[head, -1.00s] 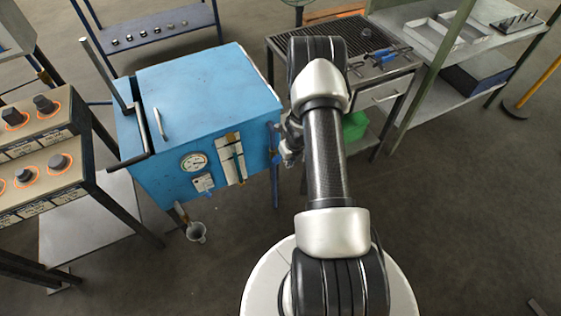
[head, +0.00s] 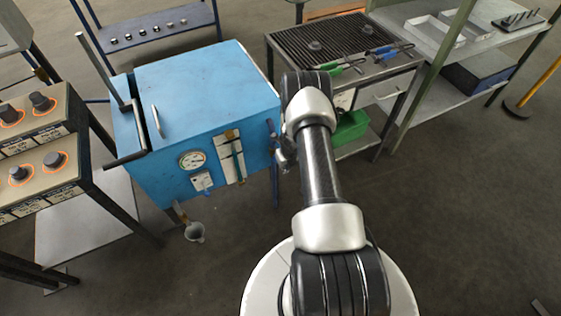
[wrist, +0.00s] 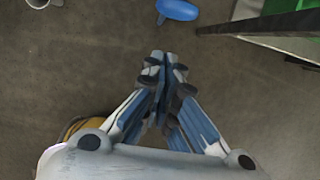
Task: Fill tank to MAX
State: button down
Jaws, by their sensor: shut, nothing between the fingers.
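The blue tank (head: 200,95) stands left of my arm, its lid closed with a handle (head: 157,121) on top. Its front carries a round gauge (head: 191,160), a small label plate (head: 202,181) and a tall level gauge (head: 231,158); its markings are too small to read. A pipe with a blue valve handle (head: 271,128) runs down the tank's right side. My gripper (head: 284,158) is beside that pipe, partly hidden by my arm. In the wrist view my gripper (wrist: 158,60) is shut and empty, apart from a blue knob (wrist: 178,9) ahead of it.
A grill table (head: 335,40) holds tools, with a green bin (head: 350,127) below. Control boxes (head: 40,150) stand left. The front floor is clear.

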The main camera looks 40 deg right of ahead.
jog(key=shift+w+d+r+b, duration=0.1)
jog(key=shift+w+d+b, duration=0.1)
jog(key=shift+w, duration=0.6)
jog(key=shift+w+d+b, duration=0.1)
jog(key=shift+w+d, duration=0.1)
jog(key=shift+w, duration=0.55)
jog(key=shift+w, duration=0.1)
